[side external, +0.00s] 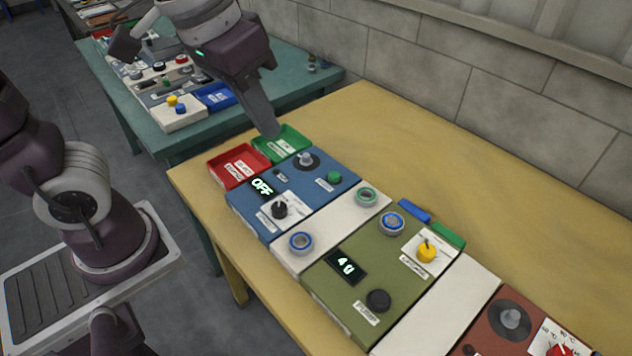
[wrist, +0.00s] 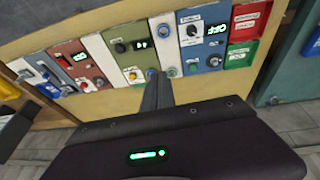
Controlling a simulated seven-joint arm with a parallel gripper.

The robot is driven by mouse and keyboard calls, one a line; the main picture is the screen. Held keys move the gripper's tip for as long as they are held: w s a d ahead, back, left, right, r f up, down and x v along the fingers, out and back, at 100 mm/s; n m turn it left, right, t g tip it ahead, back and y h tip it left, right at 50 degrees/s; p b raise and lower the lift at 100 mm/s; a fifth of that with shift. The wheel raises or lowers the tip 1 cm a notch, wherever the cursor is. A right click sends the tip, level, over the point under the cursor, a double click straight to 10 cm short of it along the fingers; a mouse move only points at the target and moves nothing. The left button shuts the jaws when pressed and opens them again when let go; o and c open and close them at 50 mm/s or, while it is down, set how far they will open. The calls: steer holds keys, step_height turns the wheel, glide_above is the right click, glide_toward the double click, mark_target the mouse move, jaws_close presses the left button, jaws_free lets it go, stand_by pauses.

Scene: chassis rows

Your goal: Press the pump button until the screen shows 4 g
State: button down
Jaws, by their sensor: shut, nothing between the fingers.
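The pump panel is the olive-green box (side external: 335,293) on the yellow table. Its black pump button (side external: 378,300) sits at the front, beside a "PUMP" label, and it also shows in the wrist view (wrist: 120,47). The panel's screen (side external: 346,266) reads "4 g". A yellow knob (side external: 426,250) sits on a white plate on the same box. My gripper (side external: 272,130) is shut and empty, above the green tray at the far left end of the panel row, well away from the pump button. Its fingers also show in the wrist view (wrist: 157,82).
A blue panel (side external: 330,198) with an "OFF" screen stands left of the pump panel, and a red-brown panel (side external: 490,325) stands right. Red (side external: 222,171) and green (side external: 290,135) trays lie beneath and near my gripper. The table's back right is clear.

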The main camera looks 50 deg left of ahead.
steer(key=s+a+t+y, duration=0.1)
steer(key=s+a+t, duration=0.1)
steer(key=s+a, duration=0.3)
steer(key=s, duration=0.3)
steer(key=shift+s+a+f, duration=0.15)
steer(key=shift+f, duration=0.15)
stand_by(2.3)
